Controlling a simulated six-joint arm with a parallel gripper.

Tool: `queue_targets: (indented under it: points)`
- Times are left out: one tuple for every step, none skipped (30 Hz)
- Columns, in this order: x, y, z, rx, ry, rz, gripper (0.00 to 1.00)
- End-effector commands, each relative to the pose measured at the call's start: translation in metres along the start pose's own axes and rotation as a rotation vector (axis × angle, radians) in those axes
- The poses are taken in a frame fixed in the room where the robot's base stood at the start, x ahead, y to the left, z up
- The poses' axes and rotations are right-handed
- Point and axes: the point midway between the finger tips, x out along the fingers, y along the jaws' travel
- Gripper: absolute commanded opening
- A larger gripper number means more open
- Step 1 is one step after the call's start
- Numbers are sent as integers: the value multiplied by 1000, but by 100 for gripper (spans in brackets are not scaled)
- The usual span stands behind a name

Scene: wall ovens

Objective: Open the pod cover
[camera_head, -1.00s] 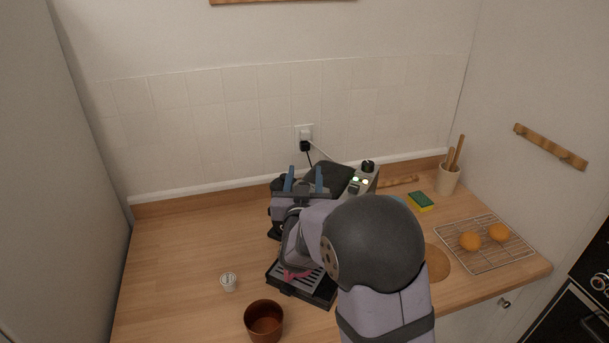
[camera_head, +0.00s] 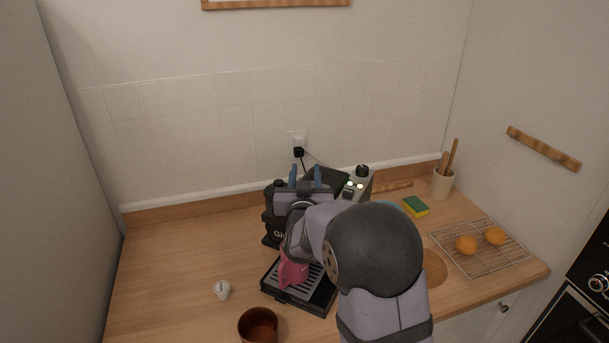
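The coffee machine (camera_head: 276,228) stands on the counter, black and grey, with its front and top partly hidden behind my arm. Its dark top (camera_head: 326,181) shows behind and right of my fingers; I cannot make out the pod cover clearly. My gripper (camera_head: 305,176) is over the machine's upper part, with two blue fingers pointing away toward the wall. The fingers are apart with nothing clearly seen between them; I cannot tell whether they touch the machine. A pink mug (camera_head: 292,270) stands on the drip tray (camera_head: 315,296), partly hidden by my arm.
A small white pod (camera_head: 222,290) and a brown cup (camera_head: 258,326) stand at the front left. A sponge (camera_head: 415,206), a utensil holder (camera_head: 442,185) and a wire rack (camera_head: 480,257) with two oranges are at the right. The left counter is mostly clear.

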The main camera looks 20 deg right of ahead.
Motion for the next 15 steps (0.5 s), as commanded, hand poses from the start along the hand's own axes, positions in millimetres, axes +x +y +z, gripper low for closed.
queue_targets:
  points:
    - [0, 0, 0, 0, 0, 0, 43]
    - [0, 0, 0, 0, 0, 0, 43]
    - [0, 0, 0, 0, 0, 0, 43]
    - [0, 0, 0, 0, 0, 0, 43]
    - [0, 0, 0, 0, 0, 0, 43]
    - [0, 0, 0, 0, 0, 0, 43]
    - [0, 0, 0, 0, 0, 0, 43]
    - [0, 0, 0, 0, 0, 0, 43]
    - [0, 0, 0, 0, 0, 0, 43]
    - [-1, 0, 0, 0, 0, 0, 43]
    - [-1, 0, 0, 0, 0, 0, 43]
    - [-3, 0, 0, 0, 0, 0, 43]
    - [-4, 0, 0, 0, 0, 0, 43]
    - [-6, 0, 0, 1, 1, 0, 43]
    - [-8, 0, 0, 1, 2, 0, 43]
